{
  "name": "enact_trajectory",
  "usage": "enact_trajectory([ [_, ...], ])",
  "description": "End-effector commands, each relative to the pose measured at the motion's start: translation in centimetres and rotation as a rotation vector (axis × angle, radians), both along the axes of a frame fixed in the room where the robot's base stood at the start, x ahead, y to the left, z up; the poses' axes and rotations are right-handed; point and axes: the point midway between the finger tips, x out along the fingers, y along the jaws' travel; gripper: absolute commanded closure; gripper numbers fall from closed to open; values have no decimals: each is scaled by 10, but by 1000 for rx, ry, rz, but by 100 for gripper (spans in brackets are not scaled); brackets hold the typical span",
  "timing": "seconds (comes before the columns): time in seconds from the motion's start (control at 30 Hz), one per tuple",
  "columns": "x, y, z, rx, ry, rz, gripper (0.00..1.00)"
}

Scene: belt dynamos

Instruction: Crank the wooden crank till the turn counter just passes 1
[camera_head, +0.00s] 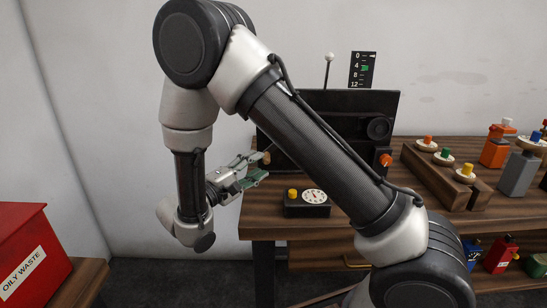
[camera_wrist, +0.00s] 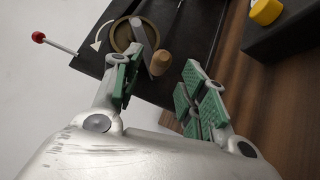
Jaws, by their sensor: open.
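The crank shows in the wrist view as a brass-coloured disc (camera_wrist: 124,36), a grey arm and a wooden knob (camera_wrist: 159,63) on a dark panel (camera_wrist: 180,25). In the head view my arm hides the crank, and the black panel (camera_head: 375,105) stands on the bench. My gripper (camera_wrist: 163,75) has its green-padded fingers apart. The knob lies between and just beyond the fingertips in the picture; I see no clear contact. In the head view my gripper (camera_head: 262,166) is at the panel's left side. I cannot tell which display is the turn counter.
A black box (camera_head: 302,211) with a yellow knob and a round white dial (camera_head: 315,196) sits on the bench (camera_head: 262,226). A scale marked 0 to 12 (camera_head: 362,69) rises behind the panel. A wooden block (camera_head: 440,180) and coloured containers stand right. A red bin (camera_head: 28,250) is left.

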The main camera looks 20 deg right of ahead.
Motion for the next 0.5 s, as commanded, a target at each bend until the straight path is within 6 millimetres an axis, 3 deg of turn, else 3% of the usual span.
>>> enact_trajectory([
  [0.2, 17, -33, 5, 0, 1, -4, 57],
  [0.5, 24, -47, 7, 0, 1, -1, 57],
])
